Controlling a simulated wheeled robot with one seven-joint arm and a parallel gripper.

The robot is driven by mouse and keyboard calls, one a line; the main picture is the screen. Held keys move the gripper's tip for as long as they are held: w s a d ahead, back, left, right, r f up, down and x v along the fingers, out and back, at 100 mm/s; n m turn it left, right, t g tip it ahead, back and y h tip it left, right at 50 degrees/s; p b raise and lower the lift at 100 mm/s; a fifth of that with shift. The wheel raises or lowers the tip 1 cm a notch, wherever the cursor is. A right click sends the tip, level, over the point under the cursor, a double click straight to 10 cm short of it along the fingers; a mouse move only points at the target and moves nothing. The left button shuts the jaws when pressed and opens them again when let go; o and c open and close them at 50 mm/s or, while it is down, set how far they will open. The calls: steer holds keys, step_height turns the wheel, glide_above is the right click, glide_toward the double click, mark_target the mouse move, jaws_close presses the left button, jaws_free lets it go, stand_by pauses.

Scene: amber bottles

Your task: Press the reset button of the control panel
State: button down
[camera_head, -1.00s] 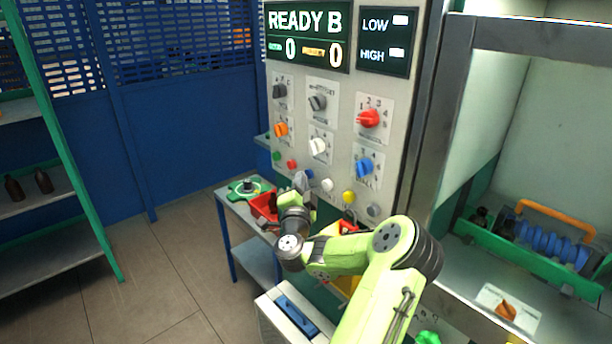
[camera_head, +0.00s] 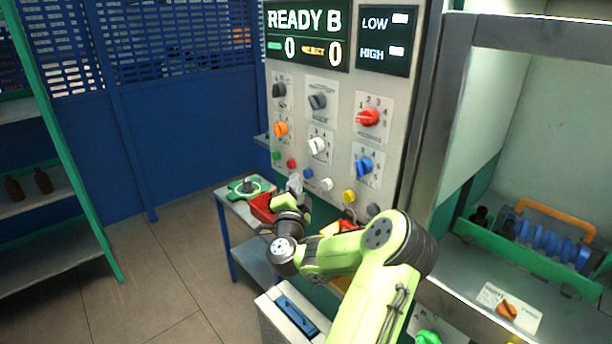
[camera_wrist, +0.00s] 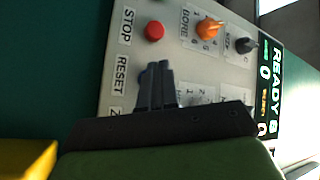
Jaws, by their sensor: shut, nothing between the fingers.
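The control panel (camera_head: 343,92) stands upright, with a row of coloured buttons along its lower part. In the wrist view, the RESET label (camera_wrist: 121,76) lies below the STOP label (camera_wrist: 126,26) and its red button (camera_wrist: 154,31). In the head view, a blue button (camera_head: 308,173) shows right of the red one. My gripper (camera_head: 295,182) is shut and empty, its tips just below and left of the blue button. It also shows in the wrist view (camera_wrist: 157,66). I cannot tell whether it touches the panel.
Knobs, among them a red one (camera_head: 369,117), sit above the buttons. The display (camera_head: 307,35) reads READY B with two zeros. A side table (camera_head: 232,205) holding a red bin (camera_head: 262,208) stands below left. A shelf with bottles is at far left.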

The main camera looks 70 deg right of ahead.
steer(key=a, duration=0.1)
steer(key=w+a, duration=0.1)
steer(key=a, duration=0.1)
steer(key=w+a, duration=0.1)
steer(key=shift+w+a, duration=0.15)
steer(key=shift+a, duration=0.05)
stand_by(0.8)
steer(key=w+a+n+t+y, duration=1.05)
steer(key=w+a+n, duration=0.35)
steer(key=w+a, duration=0.35)
steer(key=w+a+f+n+g+y, duration=0.25)
steer(key=a+n+y, duration=0.5)
steer(key=a, duration=0.55)
steer(key=s+a+n+g, duration=0.3)
steer(key=s+a+n, duration=0.15)
steer(key=a, duration=0.55)
steer(key=s+a+g, duration=0.2)
steer(key=s, duration=0.9)
steer(key=s+a+g+y, duration=0.1)
steer(key=s+a+g, duration=0.2)
steer(key=s, duration=0.8)
steer(key=shift+y, duration=0.3)
